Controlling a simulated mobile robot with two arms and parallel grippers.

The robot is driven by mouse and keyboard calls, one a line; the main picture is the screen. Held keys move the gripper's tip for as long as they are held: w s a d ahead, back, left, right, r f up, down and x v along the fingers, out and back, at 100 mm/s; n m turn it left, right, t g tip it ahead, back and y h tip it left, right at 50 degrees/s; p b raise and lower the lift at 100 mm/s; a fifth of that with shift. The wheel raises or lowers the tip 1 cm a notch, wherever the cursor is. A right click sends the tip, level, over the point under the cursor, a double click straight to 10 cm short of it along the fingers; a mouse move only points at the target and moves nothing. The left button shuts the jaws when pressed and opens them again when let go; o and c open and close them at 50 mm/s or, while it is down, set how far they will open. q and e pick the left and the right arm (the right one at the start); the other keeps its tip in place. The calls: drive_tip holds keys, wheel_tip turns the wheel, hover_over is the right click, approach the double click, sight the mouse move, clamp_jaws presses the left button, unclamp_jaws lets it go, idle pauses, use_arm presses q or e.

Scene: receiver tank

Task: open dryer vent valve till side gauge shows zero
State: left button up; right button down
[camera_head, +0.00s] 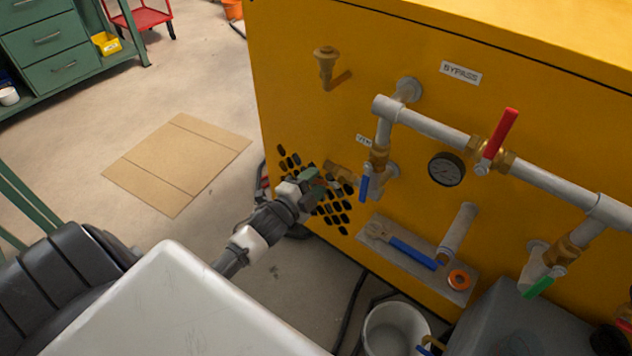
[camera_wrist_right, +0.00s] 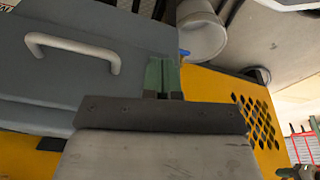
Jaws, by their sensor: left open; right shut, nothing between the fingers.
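A round dark-rimmed gauge (camera_head: 446,169) is on the yellow cabinet's side; its reading is too small to make out. Left of it, a brass valve with a blue handle (camera_head: 364,188) sits on the pipe's lower leg, handle pointing down. A small label (camera_head: 363,140) above it is hard to read. A brass fitting (camera_head: 341,173) sticks out left of that valve. My left gripper (camera_head: 314,184) is open, close to this fitting in front of the vent slots; contact cannot be told. My right gripper (camera_wrist_right: 162,76) is shut and empty in the right wrist view, before a grey box (camera_wrist_right: 85,65).
A red-handled valve (camera_head: 500,135) is on the bypass pipe, a green-handled one (camera_head: 540,287) lower right. A shelf (camera_head: 400,262) holds a blue-handled tool and an orange ring. A bucket (camera_head: 395,328) stands below. Cardboard (camera_head: 178,162) lies on open floor at left.

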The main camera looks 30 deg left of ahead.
use_arm(q)
drive_tip(key=shift+w, duration=0.45)
use_arm(e)
drive_tip(key=shift+r, duration=0.25)
use_arm(q)
drive_tip(key=shift+c, duration=0.2)
clamp_jaws()
